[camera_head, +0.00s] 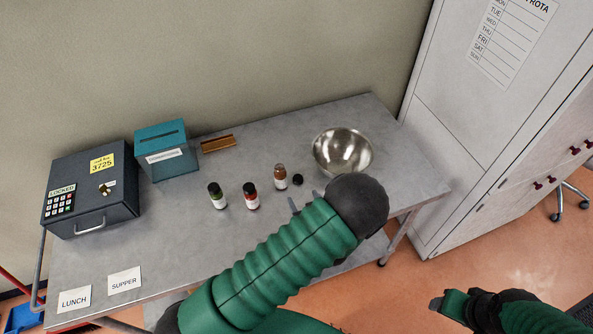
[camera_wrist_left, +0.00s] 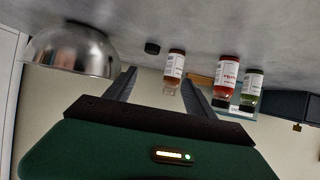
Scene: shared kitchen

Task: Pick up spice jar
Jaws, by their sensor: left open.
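Three spice jars stand upright on the grey metal table (camera_head: 205,262): a green one (camera_head: 217,197), a red one (camera_head: 251,197) and an open orange-brown one (camera_head: 280,177). A black lid (camera_head: 297,180) lies beside the orange-brown jar. My left gripper (camera_wrist_left: 160,70) is open and empty; in the head view my arm hides most of it. The left wrist view is upside down; there the orange-brown jar (camera_wrist_left: 174,68) appears between the fingers, nearer the right-hand one, with no visible contact. My right gripper (camera_head: 440,304) is at the lower right, away from the table; its jaws are unclear.
A metal bowl (camera_head: 342,151) stands right of the jars. A dark lockbox (camera_head: 92,190), a teal box (camera_head: 166,150) and a small wooden holder (camera_head: 218,144) stand behind and left. LUNCH (camera_head: 75,299) and SUPPER (camera_head: 124,281) cards lie front left. A tall cabinet (camera_head: 470,150) stands right.

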